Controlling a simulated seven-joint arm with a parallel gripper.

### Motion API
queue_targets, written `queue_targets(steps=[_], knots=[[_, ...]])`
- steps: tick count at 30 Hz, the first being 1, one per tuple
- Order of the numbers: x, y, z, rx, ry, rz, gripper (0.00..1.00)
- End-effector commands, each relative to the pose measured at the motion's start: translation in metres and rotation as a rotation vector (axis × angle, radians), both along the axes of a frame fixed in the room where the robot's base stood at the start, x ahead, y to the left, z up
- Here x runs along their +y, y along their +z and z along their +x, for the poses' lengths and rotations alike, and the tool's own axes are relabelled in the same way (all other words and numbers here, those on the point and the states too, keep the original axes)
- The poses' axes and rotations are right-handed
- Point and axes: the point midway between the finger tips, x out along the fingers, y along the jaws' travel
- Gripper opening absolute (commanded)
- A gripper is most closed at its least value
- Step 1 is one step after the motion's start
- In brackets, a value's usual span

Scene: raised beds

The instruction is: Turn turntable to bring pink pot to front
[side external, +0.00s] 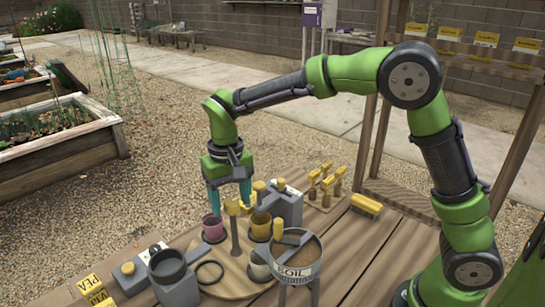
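The round wooden turntable (236,290) lies on the plank table. The pink pot (213,231) stands on its left part. A grey post with a yellow top (232,207) rises near the turntable's middle. My gripper (229,203) points down above the turntable, with its teal fingers apart. The left finger's tip is just above the pink pot. The yellow top appears between the fingers; I cannot tell whether either finger touches it.
A grey container marked SOIL (297,265) stands at the turntable's front right. A grey box (286,207), yellow-handled tools (326,184) and a yellow brush (366,205) are behind and right.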

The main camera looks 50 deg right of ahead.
Motion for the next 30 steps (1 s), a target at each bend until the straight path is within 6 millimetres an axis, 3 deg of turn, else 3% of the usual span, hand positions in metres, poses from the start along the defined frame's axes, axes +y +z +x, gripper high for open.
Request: queue_targets(steps=[11,30], knots=[[0.0,0.009,0.001,-0.002,0.001,-0.001,0.63],[0.0,0.147,0.001,-0.004,0.001,-0.001,0.63]])
